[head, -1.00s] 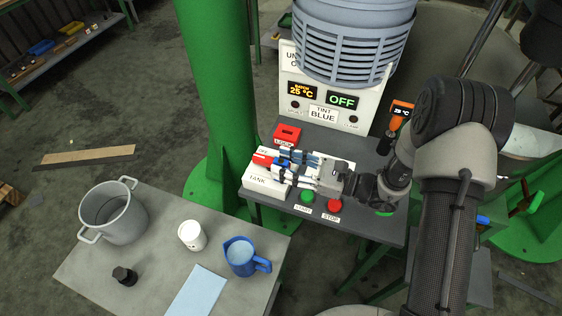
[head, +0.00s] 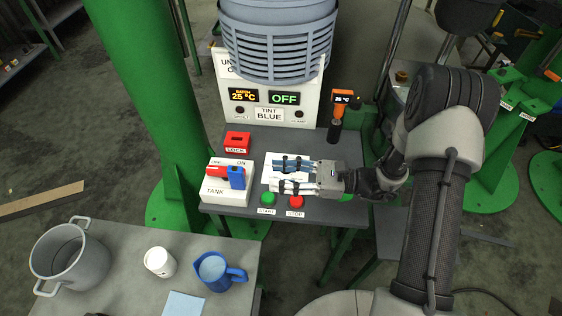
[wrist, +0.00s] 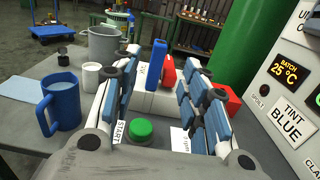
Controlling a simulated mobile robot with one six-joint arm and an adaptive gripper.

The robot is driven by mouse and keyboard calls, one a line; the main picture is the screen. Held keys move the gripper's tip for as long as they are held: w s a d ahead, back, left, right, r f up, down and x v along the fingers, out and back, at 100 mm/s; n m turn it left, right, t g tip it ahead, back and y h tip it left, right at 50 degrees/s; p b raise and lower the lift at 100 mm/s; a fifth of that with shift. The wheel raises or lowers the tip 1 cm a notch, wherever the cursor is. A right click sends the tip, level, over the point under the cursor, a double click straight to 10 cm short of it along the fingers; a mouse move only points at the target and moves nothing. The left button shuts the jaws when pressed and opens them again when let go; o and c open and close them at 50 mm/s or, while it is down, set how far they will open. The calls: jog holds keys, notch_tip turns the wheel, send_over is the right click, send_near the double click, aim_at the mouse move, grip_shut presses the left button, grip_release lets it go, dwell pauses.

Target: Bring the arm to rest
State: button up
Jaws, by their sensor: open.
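My gripper (head: 287,175) is open and empty above the grey control table (head: 245,137), to the right of the white tank box (head: 230,191). The box carries a red switch handle (head: 217,170) and a blue part (head: 237,178). In the wrist view the gripper's two blue-padded fingers (wrist: 160,95) stand wide apart, and the blue part (wrist: 157,65) shows beyond them. The green start button (head: 267,198) and red stop button (head: 296,201) lie just in front of the gripper; the start button (wrist: 140,131) also shows between the fingers.
A red lock block (head: 237,141) and an orange handheld thermometer (head: 337,118) stand on the control table. The panel (head: 268,100) reads batch 25 °C, OFF, tint blue. A pot (head: 70,262), white cup (head: 160,262) and blue jug (head: 218,272) stand on the near table.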

jog(key=s+d+r+n+g+h, duration=0.1)
jog(key=s+r+n+g+h, duration=0.4)
jog(key=s+r+n+h, duration=0.5)
jog(key=s+d+r+n+t+h, duration=0.3)
jog(key=s+d+n+t+h, duration=0.1)
jog(key=d, duration=0.3)
jog(key=s+d+r+n+t+h, duration=0.4)
jog(key=s+d, duration=0.1)
jog(key=d, duration=0.2)
jog(key=shift+r+n+t, duration=0.15)
jog(key=shift+n+t, duration=0.15)
jog(key=shift+n, duration=0.1)
